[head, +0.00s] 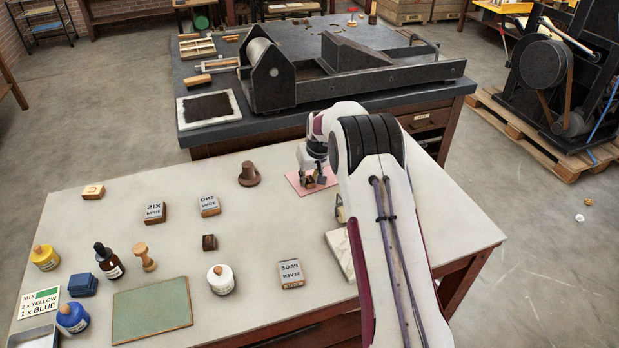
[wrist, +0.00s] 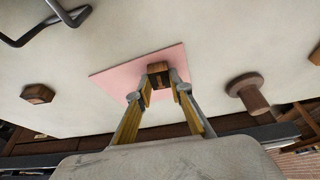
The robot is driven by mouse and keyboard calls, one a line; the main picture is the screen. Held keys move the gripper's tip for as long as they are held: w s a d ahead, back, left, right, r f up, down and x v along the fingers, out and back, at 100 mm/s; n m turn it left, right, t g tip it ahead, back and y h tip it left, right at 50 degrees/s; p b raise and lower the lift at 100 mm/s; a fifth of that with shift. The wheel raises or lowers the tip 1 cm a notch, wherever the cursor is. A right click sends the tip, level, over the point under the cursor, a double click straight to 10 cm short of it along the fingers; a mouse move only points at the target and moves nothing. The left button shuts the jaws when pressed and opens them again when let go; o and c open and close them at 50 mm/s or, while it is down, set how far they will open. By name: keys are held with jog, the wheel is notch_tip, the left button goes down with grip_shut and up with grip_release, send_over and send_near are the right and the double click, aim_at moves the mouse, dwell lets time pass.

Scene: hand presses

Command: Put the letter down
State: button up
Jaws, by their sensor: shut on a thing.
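The letter is a small brown wooden block (wrist: 158,70), with a darker mark on the side facing the wrist camera. My gripper (wrist: 160,88) is shut on it, with one fingertip on each side. A pink sheet (wrist: 112,82) lies flat on the pale table under the letter and the fingertips. In the head view my gripper (head: 317,180) is low over the pink sheet (head: 296,186), near the table's far edge, and the letter is mostly hidden by the fingers. I cannot tell whether the letter touches the sheet.
A brown round-based knob (wrist: 248,94) stands beside the sheet. Another wooden block (wrist: 37,94) lies on its other side, and a dark bent rod (wrist: 40,28) is beyond. Stamped blocks (head: 209,205), bottles (head: 221,280) and a green mat (head: 150,309) occupy the table's left and near parts.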

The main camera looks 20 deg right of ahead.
jog(key=shift+f, duration=0.1)
jog(key=o, duration=0.8)
jog(key=shift+s+r, duration=0.2)
jog(key=shift+r, duration=0.45)
jog(key=v, duration=1)
jog(key=shift+r, duration=0.4)
jog(key=shift+s, duration=0.2)
